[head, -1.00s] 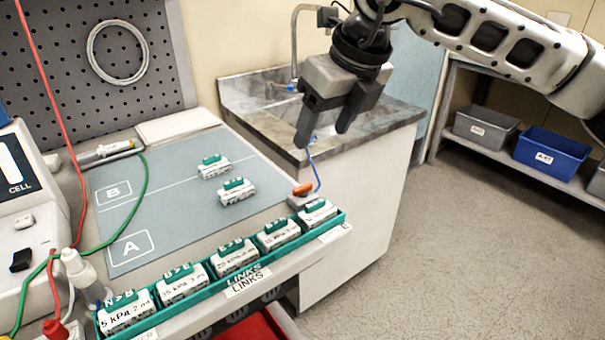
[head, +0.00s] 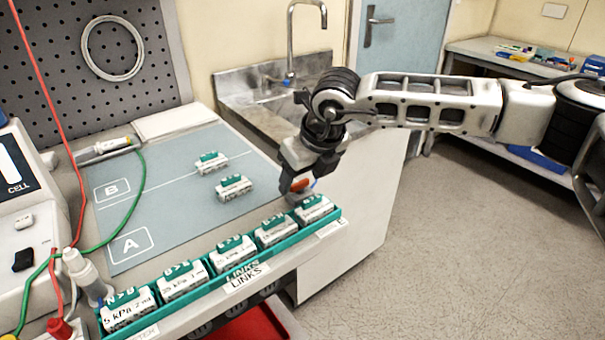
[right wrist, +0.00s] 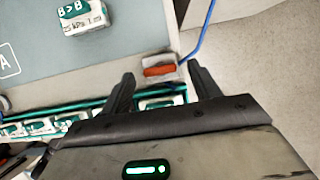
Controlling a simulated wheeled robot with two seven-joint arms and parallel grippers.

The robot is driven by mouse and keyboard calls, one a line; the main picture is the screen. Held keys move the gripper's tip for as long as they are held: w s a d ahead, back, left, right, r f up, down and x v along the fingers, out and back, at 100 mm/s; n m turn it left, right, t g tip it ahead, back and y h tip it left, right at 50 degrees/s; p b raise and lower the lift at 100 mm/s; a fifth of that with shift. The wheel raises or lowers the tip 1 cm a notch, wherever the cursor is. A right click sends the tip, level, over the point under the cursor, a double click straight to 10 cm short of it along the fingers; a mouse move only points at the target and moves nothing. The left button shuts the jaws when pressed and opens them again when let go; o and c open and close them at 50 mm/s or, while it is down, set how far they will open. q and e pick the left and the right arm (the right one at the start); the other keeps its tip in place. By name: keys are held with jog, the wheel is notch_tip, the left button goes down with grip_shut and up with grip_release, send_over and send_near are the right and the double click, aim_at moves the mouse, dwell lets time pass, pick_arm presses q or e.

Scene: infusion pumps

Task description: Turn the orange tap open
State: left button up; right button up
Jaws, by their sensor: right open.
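The orange tap (head: 301,185) is a small orange handle on a grey block at the right edge of the bench, just behind the right end of the green links tray. In the right wrist view the tap (right wrist: 159,70) lies crosswise, a little beyond the space between the fingertips, with a blue tube running from its block. My right gripper (head: 298,183) points down over the tap, partly hiding its block. In the right wrist view the right gripper (right wrist: 160,80) is open and empty, a finger to each side. My left gripper is not in view.
The green tray (head: 235,262) with several white link blocks runs along the bench front, close to the right gripper. Two more blocks, one of them here (head: 234,187), lie on the grey mat (head: 150,195). A sink (head: 270,95) stands behind.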

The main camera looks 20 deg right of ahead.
jog(key=shift+w+f, duration=0.1)
jog(key=shift+f, duration=0.2)
jog(key=c, duration=1)
